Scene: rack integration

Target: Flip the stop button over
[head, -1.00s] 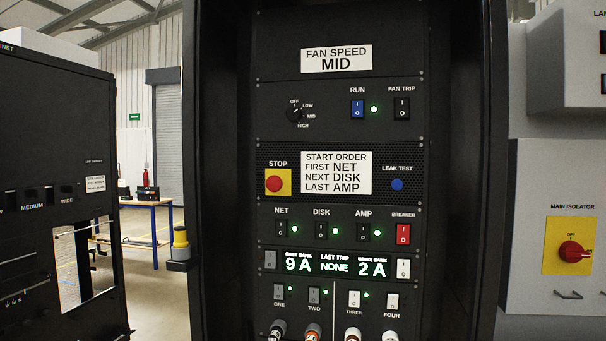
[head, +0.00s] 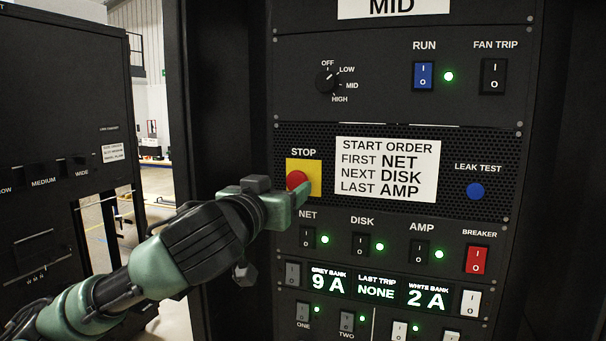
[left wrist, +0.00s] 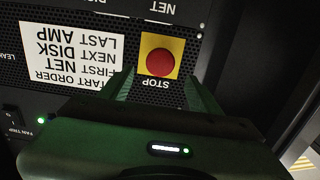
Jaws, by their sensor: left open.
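The stop button (head: 297,180) is a red round button on a yellow square plate under the word STOP on the black rack panel. In the left wrist view the stop button (left wrist: 160,62) appears upside down, whole and uncovered. The two green fingers of my left gripper (left wrist: 160,79) are apart on either side of the plate, empty, with the button just beyond the fingertips. Contact with the panel cannot be told. My right gripper is not in view.
The start order label (head: 387,169) is right of the button, and the blue leak test button (head: 475,191) is farther right. NET, DISK and AMP switches (head: 361,245) sit below, with a red breaker switch (head: 475,260). A fan speed knob (head: 326,82) is above.

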